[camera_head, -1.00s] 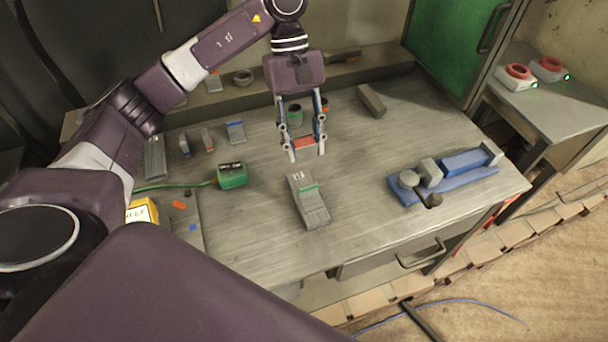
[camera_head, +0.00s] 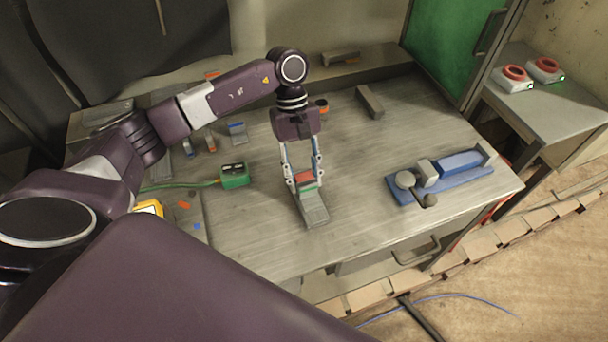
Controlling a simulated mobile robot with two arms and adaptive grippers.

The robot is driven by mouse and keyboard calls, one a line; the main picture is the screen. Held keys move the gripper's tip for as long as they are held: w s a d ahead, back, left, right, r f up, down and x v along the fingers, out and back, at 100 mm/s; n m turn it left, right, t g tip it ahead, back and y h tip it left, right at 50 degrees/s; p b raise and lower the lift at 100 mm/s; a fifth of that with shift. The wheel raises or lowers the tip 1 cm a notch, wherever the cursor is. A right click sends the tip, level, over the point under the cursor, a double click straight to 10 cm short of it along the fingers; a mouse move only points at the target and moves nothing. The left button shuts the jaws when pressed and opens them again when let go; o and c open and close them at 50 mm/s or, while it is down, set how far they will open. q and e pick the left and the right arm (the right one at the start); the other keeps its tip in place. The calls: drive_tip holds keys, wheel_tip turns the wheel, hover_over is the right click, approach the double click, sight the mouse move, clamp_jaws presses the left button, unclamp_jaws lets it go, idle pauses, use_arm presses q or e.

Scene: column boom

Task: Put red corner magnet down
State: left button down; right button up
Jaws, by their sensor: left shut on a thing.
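My left gripper (camera_head: 305,187) points down over the middle of the workbench (camera_head: 345,165). It is shut on the red corner magnet (camera_head: 305,177), which shows between its fingers. The magnet is at the far end of a grey metal block (camera_head: 314,208) with a green stripe. Whether the magnet touches the block or hangs just above it I cannot tell. The fingers hide the far part of the block. My right gripper is not in view.
A green box (camera_head: 234,176) with a cable lies left of the gripper. A blue vise (camera_head: 440,176) stands at the right of the bench. A grey bar (camera_head: 369,102) lies at the back. The bench between block and vise is clear.

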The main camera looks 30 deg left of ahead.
use_arm(q)
drive_tip(key=shift+f, duration=0.15)
drive_tip(key=c, duration=1.3)
unclamp_jaws()
drive_tip(key=shift+r, duration=0.2)
drive_tip(key=shift+w+a+r, duration=0.15)
drive_tip(key=shift+r, duration=0.1)
drive_tip(key=b+v, duration=0.4)
drive_tip(key=v, duration=0.7)
drive_tip(key=shift+r, duration=0.2)
